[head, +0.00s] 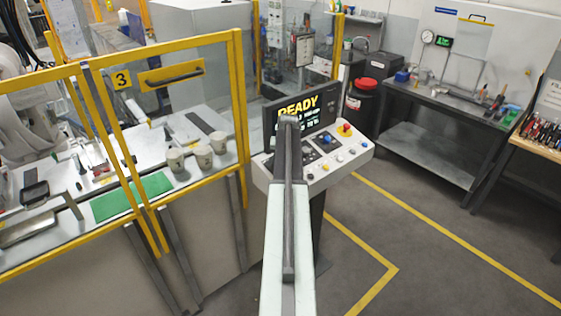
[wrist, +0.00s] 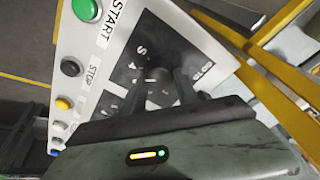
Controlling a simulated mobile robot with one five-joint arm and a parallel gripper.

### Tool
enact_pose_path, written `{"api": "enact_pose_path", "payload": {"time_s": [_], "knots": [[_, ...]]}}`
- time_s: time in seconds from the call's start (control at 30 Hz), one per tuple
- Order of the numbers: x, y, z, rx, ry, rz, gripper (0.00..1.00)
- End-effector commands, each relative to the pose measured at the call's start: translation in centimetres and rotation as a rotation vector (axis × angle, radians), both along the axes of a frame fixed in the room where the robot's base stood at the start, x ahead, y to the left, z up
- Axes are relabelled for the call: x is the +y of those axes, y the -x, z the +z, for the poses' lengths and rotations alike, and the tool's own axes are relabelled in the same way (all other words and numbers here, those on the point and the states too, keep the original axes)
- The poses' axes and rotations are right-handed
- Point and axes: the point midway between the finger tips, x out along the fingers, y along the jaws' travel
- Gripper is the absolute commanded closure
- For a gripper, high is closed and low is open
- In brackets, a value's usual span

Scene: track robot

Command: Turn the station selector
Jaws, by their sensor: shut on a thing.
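The control console (head: 335,170) stands in front of me with a lit screen reading READY (head: 300,110). In the wrist view, the station selector (wrist: 159,92) is a dark knob on a black dial plate (wrist: 150,45) with white digits and marks around it. My gripper (wrist: 162,85) is over the dial with its two dark fingers on either side of the knob, shut on it. The fingers and gripper body hide much of the knob and some of the marks, so its setting cannot be read. In the head view my arm covers the selector.
A green START button (wrist: 86,9), a dark STOP button (wrist: 72,66) and a yellow button (wrist: 64,103) line the panel beside the dial. A red emergency button (head: 346,128) sits on the console. Yellow-framed fencing (head: 240,100) stands left; floor to the right is clear.

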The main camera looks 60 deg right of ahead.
Motion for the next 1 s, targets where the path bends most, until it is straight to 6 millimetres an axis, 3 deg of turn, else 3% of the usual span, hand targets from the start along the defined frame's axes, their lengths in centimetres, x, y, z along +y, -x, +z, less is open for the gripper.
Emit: {"api": "enact_pose_path", "payload": {"time_s": [0.6,1.0], "knots": [[-0.01,-0.46,0.12,-0.053,-0.146,-0.556,1.0],[-0.03,-0.48,0.1,-0.077,-0.218,-0.834,1.0]]}}
